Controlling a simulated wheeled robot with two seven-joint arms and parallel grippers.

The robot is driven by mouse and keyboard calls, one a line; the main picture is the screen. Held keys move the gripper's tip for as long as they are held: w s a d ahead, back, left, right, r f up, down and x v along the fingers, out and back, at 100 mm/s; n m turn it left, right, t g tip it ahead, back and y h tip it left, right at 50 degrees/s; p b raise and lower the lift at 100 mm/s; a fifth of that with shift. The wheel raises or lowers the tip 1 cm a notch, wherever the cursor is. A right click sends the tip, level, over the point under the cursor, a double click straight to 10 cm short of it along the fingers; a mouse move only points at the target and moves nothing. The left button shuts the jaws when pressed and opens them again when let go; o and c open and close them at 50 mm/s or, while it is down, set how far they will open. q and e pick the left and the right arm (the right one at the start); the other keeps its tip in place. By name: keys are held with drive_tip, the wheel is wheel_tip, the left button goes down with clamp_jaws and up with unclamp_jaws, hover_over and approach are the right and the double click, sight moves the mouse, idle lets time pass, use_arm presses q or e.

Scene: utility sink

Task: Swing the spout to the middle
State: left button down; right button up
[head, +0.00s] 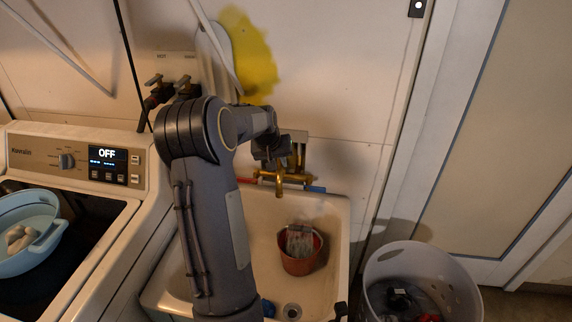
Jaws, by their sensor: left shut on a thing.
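The brass faucet (295,163) is on the wall above the sink (335,225). Its spout (280,188) points out and down over the basin, left of the faucet body and left of the sink's middle. My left arm rises through the picture and bends toward the faucet. My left gripper (268,158) is at the spout's base and shut on the spout; its fingertips are small and partly hidden. A small dark part at the bottom edge may be my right gripper (339,311); its jaws cannot be made out.
The washer (75,190) with a blue tub (28,228) is left; a laundry basket (440,268) is right.

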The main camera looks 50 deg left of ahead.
use_arm(q)
drive_tip(key=shift+s+a+m+h+b, duration=0.35)
drive_tip(key=shift+a+m, duration=0.2)
drive_tip(key=shift+m, duration=0.25)
drive_tip(key=c, duration=1.3)
unclamp_jaws()
drive_tip(key=b+v, duration=0.1)
drive_tip(key=v, duration=0.6)
drive_tip(key=shift+s+r, duration=0.35)
